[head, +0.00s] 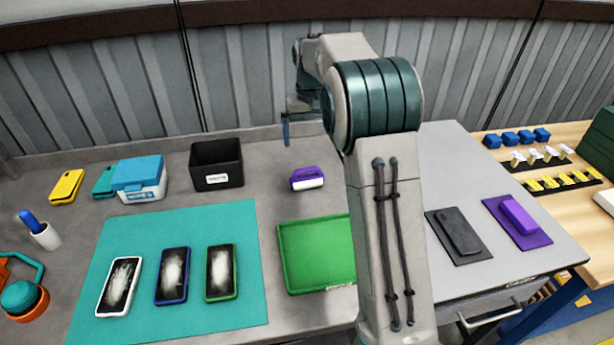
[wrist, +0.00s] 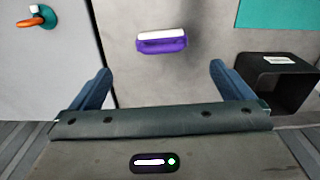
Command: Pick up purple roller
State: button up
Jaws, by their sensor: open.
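The purple roller (head: 306,178) lies on the grey bench, behind the green tray, with a white strip along its front. In the wrist view the roller (wrist: 162,42) shows beyond and between my fingers, purple with a white part on its upper edge. My gripper (wrist: 161,72) is open and empty, its two blue fingers wide apart. In the head view my gripper (head: 287,133) hangs above the bench, up and to the left of the roller, apart from it. My arm covers part of the bench to the right.
A black open box (head: 217,166) stands left of the roller. A green tray (head: 312,254) lies in front of it, partly hidden by my arm. A teal mat (head: 190,313) holds three phones. A purple block (head: 518,214) lies on a purple pad at right.

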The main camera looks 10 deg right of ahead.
aim_at(307, 168)
jog(key=w+f, duration=0.1)
jog(key=f, duration=0.5)
jog(key=w+f+p, duration=0.1)
jog(key=f, duration=0.3)
jog(key=shift+w, duration=0.3)
jog(key=shift+s+a+f+p, duration=0.1)
jog(key=shift+f+p, duration=0.4)
jog(key=shift+f, duration=0.85)
jog(key=shift+s+a+f+p, duration=0.1)
jog(key=shift+f+p, duration=0.4)
jog(key=shift+f, duration=0.8)
jog(key=c, duration=0.8)
